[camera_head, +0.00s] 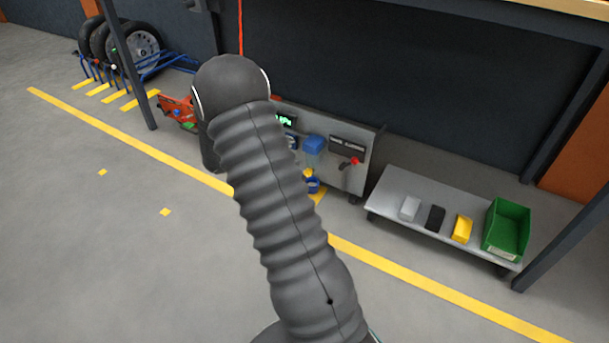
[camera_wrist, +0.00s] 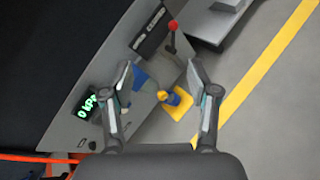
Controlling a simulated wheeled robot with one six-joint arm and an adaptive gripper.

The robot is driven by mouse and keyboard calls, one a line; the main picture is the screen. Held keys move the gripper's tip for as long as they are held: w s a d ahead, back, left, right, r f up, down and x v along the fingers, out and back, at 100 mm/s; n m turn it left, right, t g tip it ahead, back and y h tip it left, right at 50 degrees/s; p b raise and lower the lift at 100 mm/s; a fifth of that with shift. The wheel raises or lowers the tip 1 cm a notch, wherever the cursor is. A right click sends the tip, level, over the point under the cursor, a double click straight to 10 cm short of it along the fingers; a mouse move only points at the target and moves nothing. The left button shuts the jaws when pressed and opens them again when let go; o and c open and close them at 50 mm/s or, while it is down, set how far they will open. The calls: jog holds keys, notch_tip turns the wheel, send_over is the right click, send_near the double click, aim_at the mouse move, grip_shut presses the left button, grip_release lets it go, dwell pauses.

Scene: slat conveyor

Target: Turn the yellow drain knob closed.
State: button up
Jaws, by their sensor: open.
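The yellow drain knob (camera_head: 308,174) sits low at the front of the grey machine panel (camera_head: 357,165), just above a blue part (camera_head: 313,186). My arm partly hides that area in the head view. In the wrist view, the yellow knob (camera_wrist: 163,95) shows between my fingers, beside a small blue body (camera_wrist: 174,99) over a yellow patch. My gripper (camera_wrist: 159,75) is open, with one finger on each side of the picture and nothing between the pads. The knob appears beyond the fingers; I see no contact. Its turn position is too small to tell.
A red-tipped lever (camera_head: 355,161), a blue box (camera_head: 314,144) and a green display (camera_wrist: 86,107) are on the panel. A low grey bench (camera_head: 400,185) with a green bin (camera_head: 507,228) stands to the right. A dark post stands left. The front floor is clear.

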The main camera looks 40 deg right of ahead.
jog(key=w+d+f+n+t+h+p, duration=0.1)
jog(key=w+d+f+n+t, duration=0.15)
jog(key=f, duration=0.45)
jog(key=w+d+f+n+t+h, duration=0.1)
jog(key=w+f+n+h, duration=0.2)
jog(key=f, duration=0.4)
jog(key=n+t+y, duration=0.2)
jog(key=n+t, duration=0.3)
jog(key=n, duration=0.1)
send_near(307, 174)
jog(key=x, duration=0.9)
jog(key=shift+a, duration=0.1)
grip_shut()
jog(key=shift+f, duration=0.1)
